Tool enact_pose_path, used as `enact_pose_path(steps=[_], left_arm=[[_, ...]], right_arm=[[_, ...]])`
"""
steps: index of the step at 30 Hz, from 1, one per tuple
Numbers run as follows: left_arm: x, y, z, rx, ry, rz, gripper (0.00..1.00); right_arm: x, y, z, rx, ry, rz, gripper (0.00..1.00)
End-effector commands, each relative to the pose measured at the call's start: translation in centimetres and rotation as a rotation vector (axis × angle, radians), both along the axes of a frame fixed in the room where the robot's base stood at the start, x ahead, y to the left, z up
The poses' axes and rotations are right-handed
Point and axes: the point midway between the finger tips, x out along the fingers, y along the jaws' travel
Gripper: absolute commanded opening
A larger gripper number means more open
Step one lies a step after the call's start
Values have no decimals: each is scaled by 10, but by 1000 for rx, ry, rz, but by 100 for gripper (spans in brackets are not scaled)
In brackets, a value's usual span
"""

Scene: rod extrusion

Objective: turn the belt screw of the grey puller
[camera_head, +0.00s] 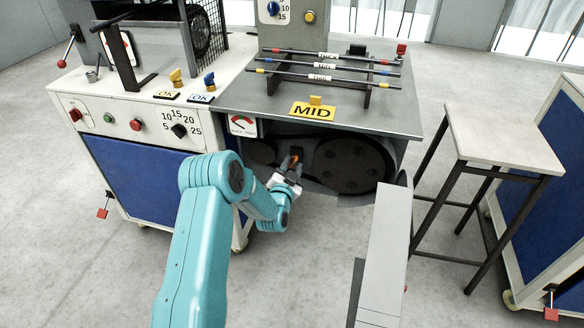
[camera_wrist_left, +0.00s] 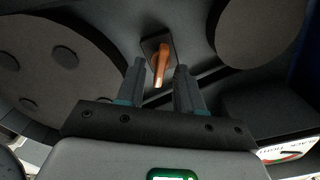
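The grey puller (camera_head: 400,118) has an open belt compartment under its top, with a large dark pulley (camera_head: 350,165) on the right and a smaller one (camera_head: 262,151) on the left. The belt screw with an orange handle (camera_head: 294,161) sits between the pulleys. In the left wrist view the orange handle (camera_wrist_left: 161,62) stands out from a dark square plate. My left gripper (camera_head: 289,171) is at the screw. In the wrist view its two fingers (camera_wrist_left: 160,88) are apart, one on each side of the handle's lower end, with gaps visible. My right gripper does not show.
A belt gauge (camera_head: 243,126) sits left of the compartment and a yellow MID sign (camera_head: 312,111) lies on the puller's top. Several rods (camera_head: 330,67) rest on a rack there. A stool (camera_head: 500,140) stands to the right. Open floor (camera_head: 110,265) lies in front.

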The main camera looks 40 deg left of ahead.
Motion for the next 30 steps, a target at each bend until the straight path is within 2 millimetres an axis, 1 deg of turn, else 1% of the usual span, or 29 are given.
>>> enact_pose_path(steps=[1,2,3,4,5,11,17,30], left_arm=[[0,0,0,0,0,0,36],[0,0,0,0,0,0,30],[0,0,0,0,0,0,17],[0,0,0,0,0,0,7],[0,0,0,0,0,0,0],[0,0,0,2,1,0,0],[0,0,-2,42,22,-1,0],[1,-1,-3,291,157,-1,0]], right_arm=[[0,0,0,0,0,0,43],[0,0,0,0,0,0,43],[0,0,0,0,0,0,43],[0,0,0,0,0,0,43],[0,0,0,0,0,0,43],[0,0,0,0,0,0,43],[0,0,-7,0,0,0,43],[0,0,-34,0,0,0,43]])
